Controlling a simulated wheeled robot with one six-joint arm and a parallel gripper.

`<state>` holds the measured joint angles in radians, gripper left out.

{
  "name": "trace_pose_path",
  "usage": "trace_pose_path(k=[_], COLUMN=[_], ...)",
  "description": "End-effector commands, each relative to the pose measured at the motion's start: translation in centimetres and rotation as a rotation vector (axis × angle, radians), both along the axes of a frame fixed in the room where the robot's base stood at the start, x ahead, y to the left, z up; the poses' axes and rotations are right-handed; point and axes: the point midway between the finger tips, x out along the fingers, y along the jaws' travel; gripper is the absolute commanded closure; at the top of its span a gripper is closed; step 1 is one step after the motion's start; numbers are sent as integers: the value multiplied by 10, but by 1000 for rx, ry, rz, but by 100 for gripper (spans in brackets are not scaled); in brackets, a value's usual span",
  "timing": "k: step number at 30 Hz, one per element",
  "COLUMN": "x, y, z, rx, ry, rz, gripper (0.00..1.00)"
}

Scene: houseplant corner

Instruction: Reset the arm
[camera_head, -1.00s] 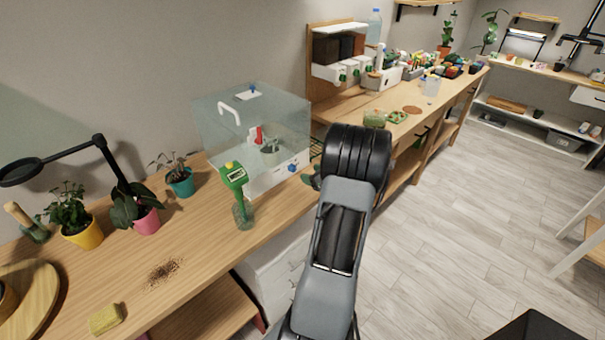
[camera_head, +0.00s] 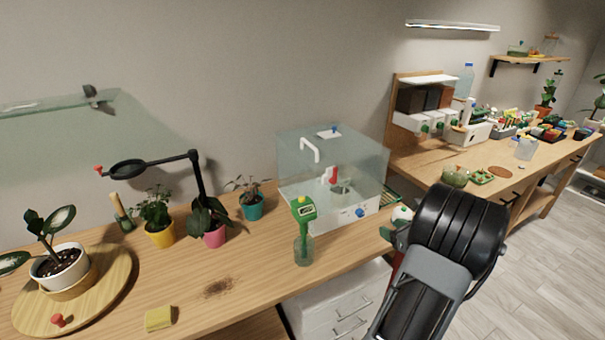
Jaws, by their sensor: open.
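My arm (camera_head: 440,255) rises from the bottom right, its wide black rounded joint uppermost in front of the bench. My gripper cannot be made out; the arm may hide it. A small green and white thing (camera_head: 401,216) shows just left of the joint at the bench edge, and I cannot tell what it is.
Open floor (camera_head: 540,270) lies at right.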

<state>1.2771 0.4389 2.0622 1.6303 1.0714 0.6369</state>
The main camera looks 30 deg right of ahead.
Motion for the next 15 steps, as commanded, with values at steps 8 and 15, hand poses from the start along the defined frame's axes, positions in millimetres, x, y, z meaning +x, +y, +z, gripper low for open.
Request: trace_pose_path(k=[8,15], x=[-2,-21], y=[4,83], z=[-6,-34], rx=[-75,-374], ry=[35,280], rz=[52,542], gripper=[44,44])
